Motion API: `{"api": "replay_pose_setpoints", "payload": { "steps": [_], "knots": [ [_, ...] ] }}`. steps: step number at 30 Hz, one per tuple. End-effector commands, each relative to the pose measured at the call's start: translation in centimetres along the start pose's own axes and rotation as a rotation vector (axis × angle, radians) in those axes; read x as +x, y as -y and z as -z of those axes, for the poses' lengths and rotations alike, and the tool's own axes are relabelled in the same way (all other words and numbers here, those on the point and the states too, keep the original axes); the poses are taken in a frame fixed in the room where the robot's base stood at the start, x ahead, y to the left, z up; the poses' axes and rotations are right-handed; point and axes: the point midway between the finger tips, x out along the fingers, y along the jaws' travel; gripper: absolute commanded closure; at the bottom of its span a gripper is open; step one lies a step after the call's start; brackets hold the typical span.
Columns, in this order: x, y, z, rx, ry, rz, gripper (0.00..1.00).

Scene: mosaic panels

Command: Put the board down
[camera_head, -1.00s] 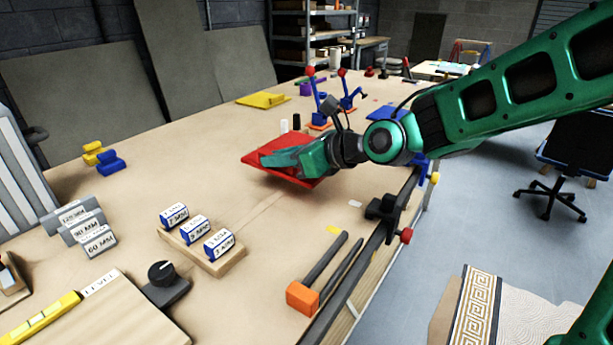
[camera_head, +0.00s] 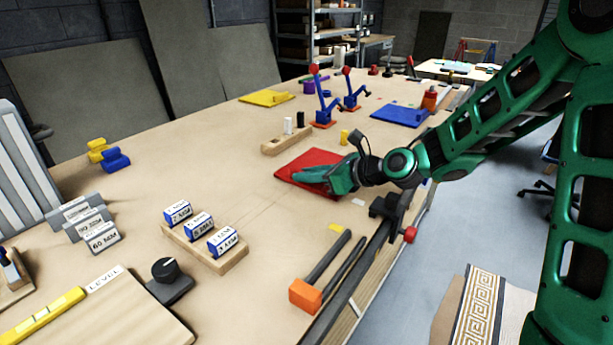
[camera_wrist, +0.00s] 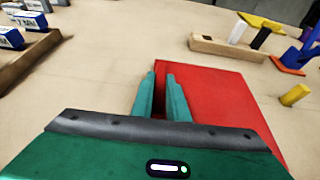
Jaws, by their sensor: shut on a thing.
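The red board (camera_head: 302,164) is flat and low at the table's middle right, and it also shows in the wrist view (camera_wrist: 215,95). My gripper (camera_head: 312,175) reaches it from the right and is shut on it. In the wrist view, the two green fingers (camera_wrist: 164,98) sit at the board's left edge. The board looks about level with the tabletop (camera_head: 250,120), but I cannot tell if its whole underside touches. My gripper hides part of the board.
A wooden block with white and black pegs (camera_head: 286,140) stands just behind the board. Blue toggle clamps (camera_head: 325,108), a blue panel (camera_head: 400,115) and a yellow panel (camera_head: 266,98) lie farther back. A hammer (camera_head: 306,295) and a clamp (camera_head: 388,207) are nearer. Bare table lies left of the board.

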Motion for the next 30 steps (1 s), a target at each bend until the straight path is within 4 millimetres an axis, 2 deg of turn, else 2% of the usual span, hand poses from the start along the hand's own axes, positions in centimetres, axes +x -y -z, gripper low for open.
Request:
{"api": "replay_pose_setpoints", "payload": {
  "steps": [10,11,13,24,30],
  "knots": [
    [0.1,0.0,0.2,-0.001,0.002,0.0,1.0],
    [0.2,0.0,0.3,-0.001,0.001,0.0,0.84],
    [0.2,0.0,0.3,-0.001,0.001,0.0,0.67],
    [0.0,-0.1,0.0,-0.003,0.001,0.0,0.67],
    [-2.6,0.0,0.1,-0.002,0.001,0.003,0.67]
  ]
}}
